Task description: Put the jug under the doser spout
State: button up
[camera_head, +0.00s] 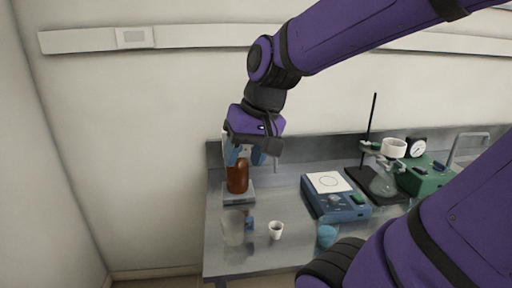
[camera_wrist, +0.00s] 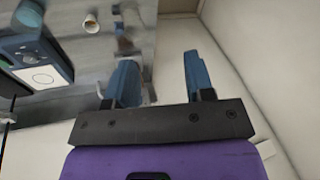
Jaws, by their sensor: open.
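A translucent jug (camera_head: 233,228) stands upright near the front left of the metal bench, with a small blue part at its right side. The doser seems to be the brown bottle (camera_head: 238,178) on a pale square base (camera_head: 238,197) behind the jug. My arm partly hides its top, and I cannot make out the spout clearly. My gripper (camera_head: 245,158) is open and empty, pointing down in front of the bottle's upper part, above and behind the jug. In the wrist view its two blue fingers (camera_wrist: 160,75) stand wide apart with nothing held between them.
A white cup (camera_head: 276,230) stands right of the jug; it also shows in the wrist view (camera_wrist: 91,23). A blue cup (camera_head: 326,236) stands farther right. A blue device (camera_head: 335,198), a stand with a flask (camera_head: 382,185) and a green device (camera_head: 425,178) fill the right side.

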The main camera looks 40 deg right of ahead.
jog(key=s+a+r+n+t+h, duration=0.1)
jog(key=s+r+n+t, duration=0.1)
jog(key=s+r+n, duration=0.1)
jog(key=shift+s+a+r+n+h, duration=0.2)
jog(key=shift+s+r+n+h, duration=0.15)
jog(key=shift+s, duration=0.55)
jog(key=shift+f, duration=0.1)
dwell(0.6)
